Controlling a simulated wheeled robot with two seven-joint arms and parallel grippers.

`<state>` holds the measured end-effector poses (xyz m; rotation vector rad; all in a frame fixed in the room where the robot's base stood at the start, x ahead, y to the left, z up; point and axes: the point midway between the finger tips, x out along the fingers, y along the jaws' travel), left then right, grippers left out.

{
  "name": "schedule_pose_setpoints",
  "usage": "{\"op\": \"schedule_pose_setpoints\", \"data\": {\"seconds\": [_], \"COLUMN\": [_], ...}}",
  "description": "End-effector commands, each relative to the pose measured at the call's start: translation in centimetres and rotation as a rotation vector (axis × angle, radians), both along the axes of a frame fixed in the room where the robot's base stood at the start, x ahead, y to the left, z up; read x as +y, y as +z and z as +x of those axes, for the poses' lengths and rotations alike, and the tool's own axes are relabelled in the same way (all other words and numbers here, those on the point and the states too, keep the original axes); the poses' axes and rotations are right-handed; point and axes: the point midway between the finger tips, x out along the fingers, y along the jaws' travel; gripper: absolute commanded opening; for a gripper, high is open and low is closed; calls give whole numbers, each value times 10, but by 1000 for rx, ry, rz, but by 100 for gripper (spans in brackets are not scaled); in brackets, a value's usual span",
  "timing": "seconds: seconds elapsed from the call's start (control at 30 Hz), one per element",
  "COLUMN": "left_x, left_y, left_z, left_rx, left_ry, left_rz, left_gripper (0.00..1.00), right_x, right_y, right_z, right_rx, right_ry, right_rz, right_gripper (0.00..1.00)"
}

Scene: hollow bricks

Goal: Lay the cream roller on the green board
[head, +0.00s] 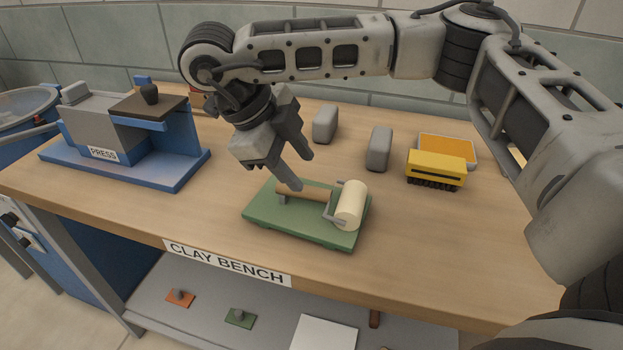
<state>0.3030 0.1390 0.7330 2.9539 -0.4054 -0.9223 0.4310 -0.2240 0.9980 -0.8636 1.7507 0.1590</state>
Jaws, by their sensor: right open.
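The cream roller (351,206) lies on the green board (290,226) near the front middle of the bench. Its cream cylinder is at the board's right end, and its tan handle (312,192) points left, joined by a grey metal frame. My right gripper (301,170) is open and empty. Its fingers point down and to the right, just above and behind the handle's left end; one fingertip overlaps the handle in the picture, and I cannot tell if it touches. My left gripper is out of view.
A grey and blue press (110,135) stands at the left. Two grey blocks (325,124) (379,148) stand behind the board. A yellow brush (436,169) and an orange-topped tray (447,149) are at the right. The bench front around its label (226,262) is clear.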

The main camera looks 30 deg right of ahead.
Motion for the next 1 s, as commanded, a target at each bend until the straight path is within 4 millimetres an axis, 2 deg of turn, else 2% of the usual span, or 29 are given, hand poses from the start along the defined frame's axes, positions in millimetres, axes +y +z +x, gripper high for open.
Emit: {"op": "schedule_pose_setpoints", "data": {"seconds": [0.03, 0.1, 0.3, 1.0], "left_x": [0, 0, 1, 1], "left_y": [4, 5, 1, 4], "left_z": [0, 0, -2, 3], "left_rx": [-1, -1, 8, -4], "left_ry": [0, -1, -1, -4], "left_rz": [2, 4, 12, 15], "left_gripper": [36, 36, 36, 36], "right_x": [5, 11, 20, 21], "right_y": [13, 23, 39, 41], "right_z": [2, 3, 5, 5], "right_rx": [-6, -5, -2, 1], "right_ry": [1, 1, 0, 0], "right_rz": [-2, -1, 0, -1], "right_gripper": [43, 43, 43, 43]}}
